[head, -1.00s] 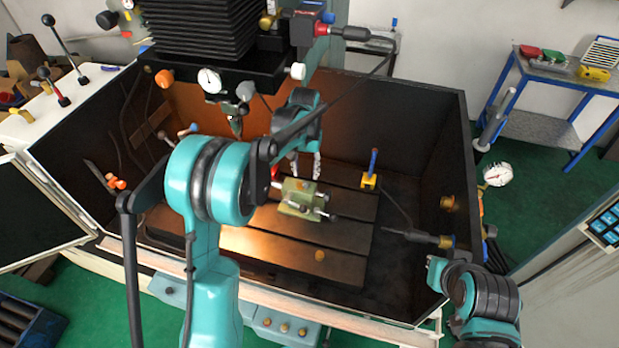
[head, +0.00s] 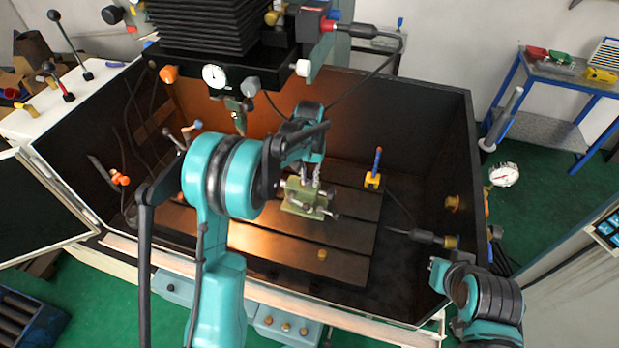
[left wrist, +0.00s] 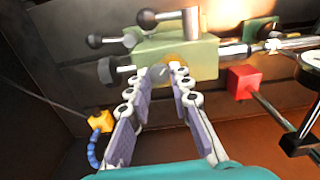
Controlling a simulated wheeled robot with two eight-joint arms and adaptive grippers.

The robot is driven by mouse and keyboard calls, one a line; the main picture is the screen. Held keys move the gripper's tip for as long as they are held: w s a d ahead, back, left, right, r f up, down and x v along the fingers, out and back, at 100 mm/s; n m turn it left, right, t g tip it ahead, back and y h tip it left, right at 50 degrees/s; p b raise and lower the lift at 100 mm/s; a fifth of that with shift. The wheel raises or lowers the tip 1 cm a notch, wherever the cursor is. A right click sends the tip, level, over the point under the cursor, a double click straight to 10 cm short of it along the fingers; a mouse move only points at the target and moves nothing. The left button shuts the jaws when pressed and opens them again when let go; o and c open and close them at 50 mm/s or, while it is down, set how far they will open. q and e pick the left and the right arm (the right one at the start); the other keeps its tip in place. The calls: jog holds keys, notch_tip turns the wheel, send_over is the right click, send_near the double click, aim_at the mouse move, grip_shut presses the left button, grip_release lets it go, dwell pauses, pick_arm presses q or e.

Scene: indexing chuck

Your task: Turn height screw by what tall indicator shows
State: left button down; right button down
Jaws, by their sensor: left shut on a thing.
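A green fixture (head: 308,198) with black-knobbed levers sits on the slotted machine table. It fills the top of the left wrist view (left wrist: 190,57). My left gripper (head: 312,180) is at the fixture. In the left wrist view its fingertips (left wrist: 167,76) close on a small grey screw head in front of a brass-coloured round part (left wrist: 182,62). The fingertips hide much of the screw. A dial indicator (left wrist: 298,43) shows partly at the right edge of that view; its reading cannot be made out.
A red block (left wrist: 243,82) with a rod sits right of the fingers. A yellow block with a blue hose (head: 373,180) stands right of the fixture. A white dial (head: 213,77) hangs on the machine head; another (head: 504,175) stands outside the right wall. The front table is mostly clear.

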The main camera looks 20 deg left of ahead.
aim_at(310, 182)
pick_arm(q)
jog(key=shift+f+n, duration=0.1)
jog(key=shift+n, duration=0.2)
jog(key=c, duration=1.4)
grip_release()
jog(key=shift+o, duration=0.2)
notch_tip(310, 182, up, 8)
jog(key=shift+f, duration=0.15)
